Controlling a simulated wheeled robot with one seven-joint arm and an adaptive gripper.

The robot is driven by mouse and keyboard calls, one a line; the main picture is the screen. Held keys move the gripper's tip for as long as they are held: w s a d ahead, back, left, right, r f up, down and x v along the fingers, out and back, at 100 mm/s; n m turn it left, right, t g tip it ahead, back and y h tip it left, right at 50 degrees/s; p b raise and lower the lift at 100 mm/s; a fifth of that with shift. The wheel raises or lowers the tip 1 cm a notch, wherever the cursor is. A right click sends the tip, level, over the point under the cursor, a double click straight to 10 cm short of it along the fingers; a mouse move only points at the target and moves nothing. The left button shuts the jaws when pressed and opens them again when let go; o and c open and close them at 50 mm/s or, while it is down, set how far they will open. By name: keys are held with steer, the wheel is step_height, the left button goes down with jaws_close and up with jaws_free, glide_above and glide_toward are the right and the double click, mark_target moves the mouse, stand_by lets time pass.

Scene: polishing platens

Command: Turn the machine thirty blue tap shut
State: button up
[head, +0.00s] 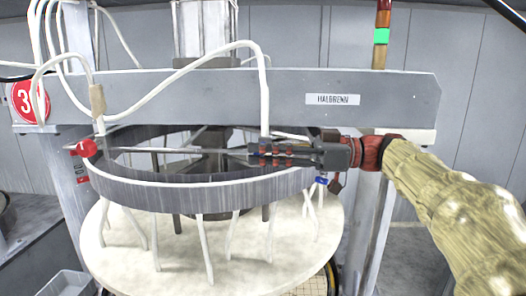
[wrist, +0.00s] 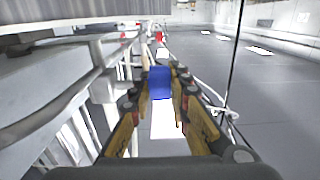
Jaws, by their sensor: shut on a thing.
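The blue tap's handle (wrist: 159,83) shows as a blue block between my fingertips in the wrist view. My gripper (wrist: 164,76) is shut on it. In the head view my gripper (head: 256,150) reaches in from the right, level, below the machine's grey beam. There the fingers hide the handle, so its angle cannot be told. A white hose (head: 265,95) comes down to the fingertips. The machine (head: 230,88) carries a round red sign (head: 28,101), partly hidden by a hose; a 3 can be read.
Below my gripper are a grey ring (head: 200,195) and a pale round platen (head: 180,250). A small blue tag (head: 322,180) is under my wrist. White hoses loop at the left.

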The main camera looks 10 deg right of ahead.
jaws_close()
steer(key=shift+h, duration=0.3)
steer(key=h, duration=0.3)
steer(key=shift+a+r+g+b, duration=0.1)
steer(key=shift+g+b, duration=0.2)
steer(key=shift+g, duration=0.1)
steer(key=h+p, duration=0.2)
steer(key=h, duration=0.1)
steer(key=g+h+p, duration=0.1)
steer(key=h+p, duration=0.1)
steer(key=shift+a+r+h+p, duration=0.15)
steer(key=shift+h+p, duration=0.15)
steer(key=shift+h, duration=0.1)
steer(key=h+p, duration=0.3)
steer(key=p, duration=0.1)
steer(key=shift+g, duration=0.3)
steer(key=shift+f+g+h+p, duration=0.15)
steer(key=shift+f+h+p, duration=0.05)
steer(key=shift+h+p, duration=0.5)
steer(key=shift+f+g+h+p, duration=0.15)
steer(key=shift+h+p, duration=0.4)
steer(key=shift+h, duration=0.25)
steer(key=o, duration=0.7)
jaws_free()
steer(key=shift+w+f, duration=0.1)
steer(key=shift+o, duration=0.5)
